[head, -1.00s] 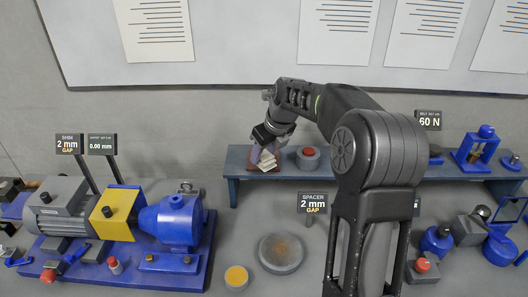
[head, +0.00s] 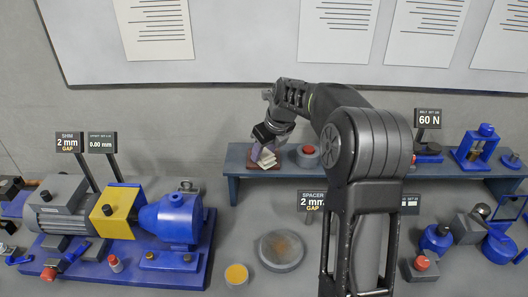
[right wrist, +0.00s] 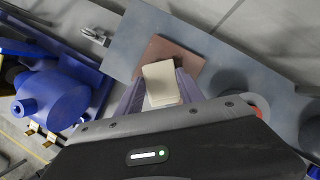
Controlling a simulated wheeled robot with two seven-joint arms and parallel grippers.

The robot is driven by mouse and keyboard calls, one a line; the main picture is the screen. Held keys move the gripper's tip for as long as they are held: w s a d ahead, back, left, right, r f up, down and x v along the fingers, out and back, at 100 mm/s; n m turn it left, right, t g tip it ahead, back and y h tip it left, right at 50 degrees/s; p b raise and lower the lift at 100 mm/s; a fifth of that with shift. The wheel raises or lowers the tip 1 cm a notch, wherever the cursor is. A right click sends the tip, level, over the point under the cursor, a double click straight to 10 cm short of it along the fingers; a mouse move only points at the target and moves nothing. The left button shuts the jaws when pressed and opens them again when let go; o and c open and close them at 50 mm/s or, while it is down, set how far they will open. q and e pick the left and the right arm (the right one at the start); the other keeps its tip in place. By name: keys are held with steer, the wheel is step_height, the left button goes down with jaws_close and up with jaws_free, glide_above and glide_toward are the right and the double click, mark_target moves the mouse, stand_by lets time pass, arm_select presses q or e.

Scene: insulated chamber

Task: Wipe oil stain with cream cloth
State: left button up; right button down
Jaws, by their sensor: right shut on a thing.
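The cream cloth (head: 267,159) is a small folded pad at the left end of the blue-grey bench. My right gripper (head: 259,149) points down there and is shut on it; in the right wrist view the cloth (right wrist: 160,82) shows between the two purple fingers. A flat reddish-brown square (right wrist: 170,52) lies under and beyond the cloth on the bench. I cannot tell whether the cloth touches it. A brown, stain-like patch (head: 284,245) marks the round grey disc on the lower surface. I cannot tell which mark is the oil stain. My left gripper is out of view.
A red-topped round part (head: 308,154) stands on the bench (head: 355,176) close to the right of the cloth. A blue motor-and-pump assembly (head: 172,218) fills the left. A yellow-topped cylinder (head: 237,274) sits in front. Blue fixtures (head: 478,147) stand at right.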

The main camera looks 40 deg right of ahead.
steer(key=shift+w+d, duration=0.35)
steer(key=shift+w, duration=0.1)
steer(key=shift+w+d, duration=0.35)
steer(key=shift+w, duration=0.15)
steer(key=shift+w+d+f, duration=0.1)
steer(key=shift+w+d, duration=0.5)
steer(key=shift+w, duration=0.2)
steer(key=shift+w+d, duration=0.55)
steer(key=shift+w, duration=0.2)
steer(key=shift+s+a+f+b, duration=0.1)
steer(key=shift+s+a+b, duration=0.2)
steer(key=shift+s+b, duration=0.1)
steer(key=shift+s+a+b, duration=0.4)
steer(key=shift+s+a, duration=0.35)
steer(key=shift+s, duration=0.2)
steer(key=shift+s+a, duration=0.15)
steer(key=shift+s, duration=0.1)
